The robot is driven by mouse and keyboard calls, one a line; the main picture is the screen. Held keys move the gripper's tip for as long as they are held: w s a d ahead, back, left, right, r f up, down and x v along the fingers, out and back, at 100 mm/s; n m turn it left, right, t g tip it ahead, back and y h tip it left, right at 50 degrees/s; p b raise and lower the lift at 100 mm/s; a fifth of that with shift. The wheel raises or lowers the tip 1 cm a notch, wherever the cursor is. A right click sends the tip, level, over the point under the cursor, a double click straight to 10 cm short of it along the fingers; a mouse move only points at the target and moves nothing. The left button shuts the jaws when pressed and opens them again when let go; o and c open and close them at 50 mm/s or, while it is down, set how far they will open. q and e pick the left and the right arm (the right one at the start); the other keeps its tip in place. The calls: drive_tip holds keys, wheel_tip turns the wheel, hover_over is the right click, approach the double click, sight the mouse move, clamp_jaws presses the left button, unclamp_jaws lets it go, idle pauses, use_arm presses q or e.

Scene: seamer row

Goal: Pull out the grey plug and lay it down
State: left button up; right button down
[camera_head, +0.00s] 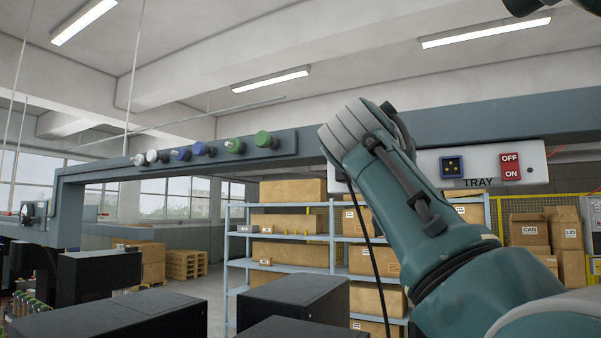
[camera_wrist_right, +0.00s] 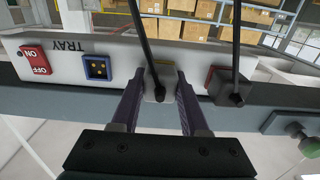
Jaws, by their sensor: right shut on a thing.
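The grey plug (camera_wrist_right: 159,93) is a small block at the end of a black cable in the right wrist view. My right gripper (camera_wrist_right: 159,82) is shut on it, with one dark finger on each side. A yellowish socket (camera_wrist_right: 164,70) shows just behind the plug on the white panel (camera_wrist_right: 120,55). I cannot tell whether the plug is still seated in it. In the head view my right arm reaches up to the panel (camera_head: 535,180) and hides the plug and fingertips.
A second dark plug (camera_wrist_right: 234,92) with its own cable is close beside, in front of a red socket. An empty blue socket (camera_wrist_right: 97,67) and a red ON/OFF switch (camera_wrist_right: 36,60) are on the panel. A grey beam (camera_head: 250,145) carries coloured knobs. Black boxes (camera_head: 295,298) stand below.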

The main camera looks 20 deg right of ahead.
drive_tip(key=shift+s+a, duration=0.1)
idle(0.4)
drive_tip(key=shift+s+a, duration=0.1)
drive_tip(key=shift+a, duration=0.05)
drive_tip(key=shift+b+v, duration=1)
drive_tip(key=shift+v, duration=1.65)
drive_tip(key=shift+f, duration=0.1)
